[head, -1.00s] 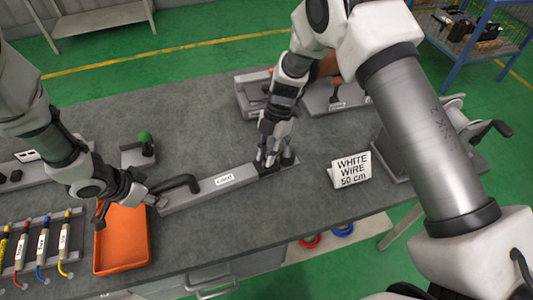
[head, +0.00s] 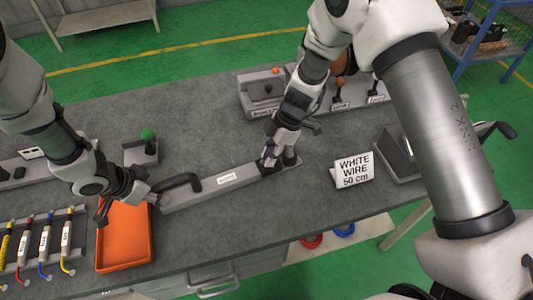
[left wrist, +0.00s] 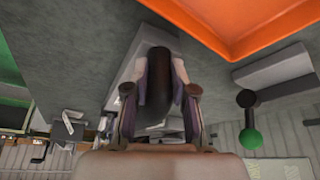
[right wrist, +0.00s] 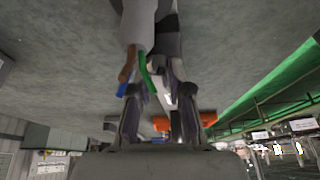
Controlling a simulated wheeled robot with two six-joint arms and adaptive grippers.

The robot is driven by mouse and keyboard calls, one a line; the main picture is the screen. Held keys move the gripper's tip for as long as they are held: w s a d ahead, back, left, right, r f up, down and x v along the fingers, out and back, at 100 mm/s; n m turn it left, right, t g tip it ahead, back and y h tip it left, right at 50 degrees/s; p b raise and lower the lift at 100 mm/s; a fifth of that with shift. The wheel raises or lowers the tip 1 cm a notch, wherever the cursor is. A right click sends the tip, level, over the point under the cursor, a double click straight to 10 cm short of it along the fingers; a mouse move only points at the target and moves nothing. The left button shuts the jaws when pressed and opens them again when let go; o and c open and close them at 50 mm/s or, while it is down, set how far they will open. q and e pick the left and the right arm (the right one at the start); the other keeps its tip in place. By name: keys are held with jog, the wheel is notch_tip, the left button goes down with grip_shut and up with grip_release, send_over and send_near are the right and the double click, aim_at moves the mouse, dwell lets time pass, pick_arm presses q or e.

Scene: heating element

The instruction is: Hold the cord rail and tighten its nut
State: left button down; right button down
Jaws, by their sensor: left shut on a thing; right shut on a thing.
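The cord rail (head: 222,180) is a long grey bar with a white label, lying on the bench. A black curved handle (head: 180,181) stands at its left end. My left gripper (head: 145,190) is shut on this handle; in the left wrist view the black handle (left wrist: 158,85) sits between the fingers. My right gripper (head: 272,158) is at the rail's right end, over a dark block there. In the right wrist view its fingers (right wrist: 158,95) close around a part at that end, beside a pale cylinder with green, brown and blue wire ends (right wrist: 138,65). The nut itself is hidden.
An orange tray (head: 124,235) lies in front of my left gripper. A green-knobbed lever (head: 146,140) stands behind it. A sign reading WHITE WIRE 50 cm (head: 352,170) stands right of the rail. Fixtures with levers (head: 262,90) are at the back. The bench middle behind the rail is clear.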

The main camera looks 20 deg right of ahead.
jog(key=m, duration=0.2)
jog(key=m+t, duration=0.1)
jog(key=m, duration=0.1)
jog(key=shift+s+m+t, duration=0.15)
jog(key=shift+m+t, duration=0.15)
jog(key=m+t+h, duration=0.1)
jog(key=m, duration=0.2)
jog(key=shift+s+a+m, duration=0.1)
jog(key=shift+m, duration=0.3)
jog(key=m+t+h, duration=0.1)
jog(key=m, duration=0.3)
jog(key=shift+a, duration=0.1)
jog(key=shift+a+m+t+h, duration=0.1)
jog(key=shift+m+t+h, duration=0.2)
jog(key=shift+m+h, duration=0.85)
jog(key=shift+m+y, duration=0.35)
jog(key=shift+m, duration=0.3)
jog(key=c, duration=1.1)
grip_release()
